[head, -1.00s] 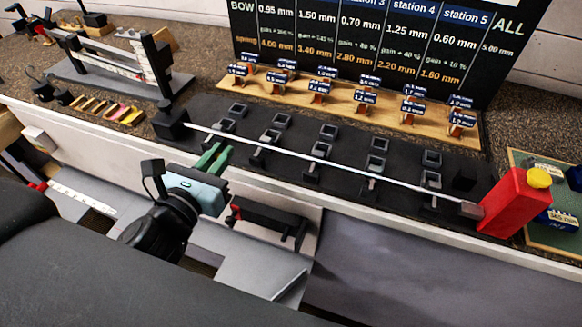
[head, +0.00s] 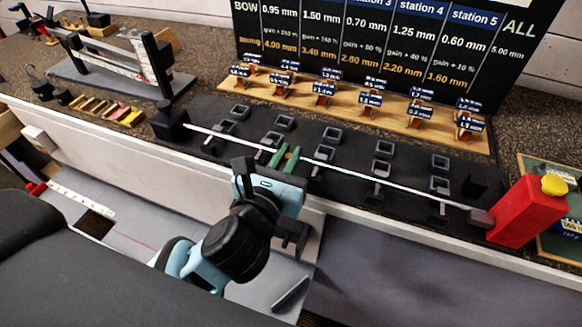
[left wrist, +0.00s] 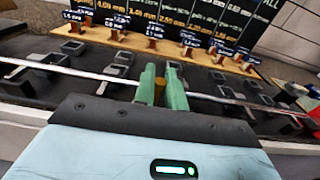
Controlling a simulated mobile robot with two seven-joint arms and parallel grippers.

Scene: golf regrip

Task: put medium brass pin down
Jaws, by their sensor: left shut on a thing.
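My left gripper (head: 284,158) has green fingers and reaches over the front of the black fixture board (head: 215,165), at the long pale shaft (head: 345,170). In the left wrist view its fingers (left wrist: 164,88) are shut on a brass-coloured pin (left wrist: 159,92), which shows as a small upright piece between them. The shaft also shows in the left wrist view (left wrist: 85,72), running on both sides of the fingers. Whether the fingers or pin touch the shaft, I cannot tell. My right gripper is not in view.
Dark square sockets (head: 333,135) stand in rows on the board. A wooden rack (head: 310,98) with labelled pieces lies behind it, below the black chart (head: 375,45). A red block with a yellow cap (head: 526,208) stands at the right end. Small coloured pieces (head: 103,108) lie at the left.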

